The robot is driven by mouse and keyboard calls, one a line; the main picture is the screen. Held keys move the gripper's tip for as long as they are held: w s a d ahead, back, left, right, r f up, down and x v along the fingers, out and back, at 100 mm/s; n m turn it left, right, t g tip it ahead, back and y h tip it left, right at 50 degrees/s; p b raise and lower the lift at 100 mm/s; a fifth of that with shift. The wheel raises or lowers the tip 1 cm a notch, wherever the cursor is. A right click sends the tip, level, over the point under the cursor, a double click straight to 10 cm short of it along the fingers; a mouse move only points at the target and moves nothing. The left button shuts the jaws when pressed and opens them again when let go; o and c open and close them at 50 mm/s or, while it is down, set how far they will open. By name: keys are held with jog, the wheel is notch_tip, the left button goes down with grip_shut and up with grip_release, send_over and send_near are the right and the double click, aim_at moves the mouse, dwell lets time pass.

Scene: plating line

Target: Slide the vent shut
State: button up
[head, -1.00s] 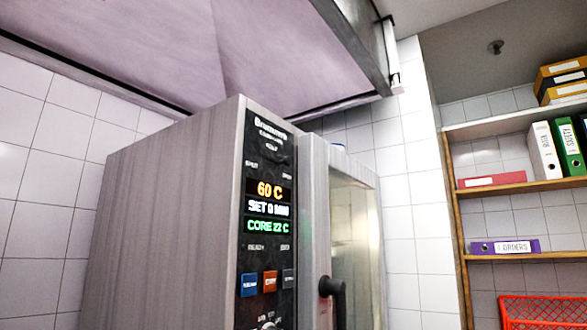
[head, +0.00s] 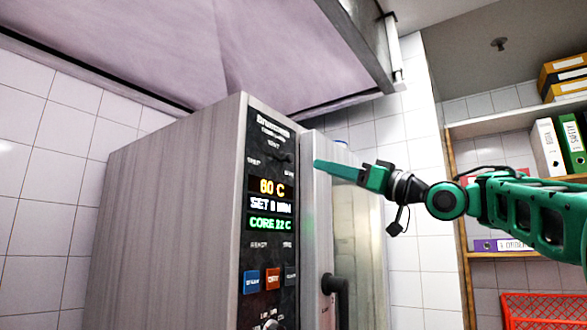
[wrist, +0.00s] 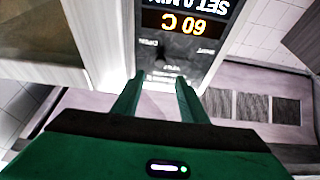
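The vent slider (head: 284,157) is a small dark knob near the top of the oven's black control panel (head: 257,235), at the OPEN end of its short track. It also shows in the wrist view (wrist: 161,57), upside down, by the OPEN label, with SHUT to the right. My gripper (head: 317,165) reaches in from the right with its green fingers pointing at the panel, just right of the knob. In the wrist view my gripper (wrist: 158,78) has its two fingers apart, with nothing between them; the knob lies beyond their tips. Contact is not visible.
The oven door (head: 350,225) with its dark handle (head: 336,293) stands right of the panel. A large hood (head: 230,55) hangs above. Shelves with binders (head: 547,148) and a red crate (head: 543,310) are at the right. Lit digits (head: 270,186) and buttons sit below the slider.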

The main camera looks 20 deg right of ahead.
aim_at(293, 158)
jog(key=x, duration=1)
jog(key=shift+w+a+r, duration=0.1)
jog(key=shift+w+a, duration=0.1)
grip_shut()
